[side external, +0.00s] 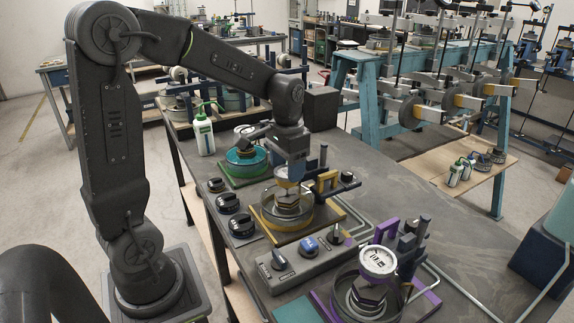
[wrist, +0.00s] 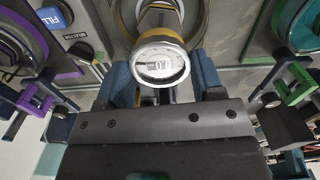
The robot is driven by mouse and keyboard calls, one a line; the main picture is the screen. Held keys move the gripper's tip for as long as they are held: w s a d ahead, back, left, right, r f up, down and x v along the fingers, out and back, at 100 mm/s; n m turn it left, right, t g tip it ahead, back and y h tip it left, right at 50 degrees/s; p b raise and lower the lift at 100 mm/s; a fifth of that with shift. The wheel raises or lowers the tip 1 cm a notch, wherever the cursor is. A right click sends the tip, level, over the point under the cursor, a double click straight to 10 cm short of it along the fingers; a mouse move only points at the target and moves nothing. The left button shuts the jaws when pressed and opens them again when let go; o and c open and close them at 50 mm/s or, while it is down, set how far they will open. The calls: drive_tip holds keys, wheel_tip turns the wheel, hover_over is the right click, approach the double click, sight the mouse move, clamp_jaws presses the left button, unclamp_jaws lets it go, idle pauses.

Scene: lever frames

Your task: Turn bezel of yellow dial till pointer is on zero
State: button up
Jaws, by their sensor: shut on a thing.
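The yellow dial (side external: 286,184) stands on a stem above a round base on a yellow-edged plate (side external: 283,238), in the middle of the bench row. My gripper (side external: 290,168) is down over it from above and hides most of its face in the side view. In the wrist view the dial's round white face (wrist: 160,64) shows with a pale rim and a yellow band beneath. The blue fingers of my gripper (wrist: 164,82) stand on either side of the dial, shut on its bezel. Dark marks show on the face, but I cannot make out where the pointer stands.
A purple-framed dial (side external: 378,261) stands at the front right and a green-based unit (side external: 245,160) behind to the left. A control box with knobs (side external: 300,262) sits in front. Black knobs (side external: 240,224) line the left edge. A white bottle (side external: 203,133) stands at the back.

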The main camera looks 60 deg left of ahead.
drive_tip(key=shift+m, duration=0.6)
drive_tip(key=o, duration=0.9)
wheel_tip(320, 180, up, 14)
drive_tip(key=shift+f, duration=0.1)
idle(0.5)
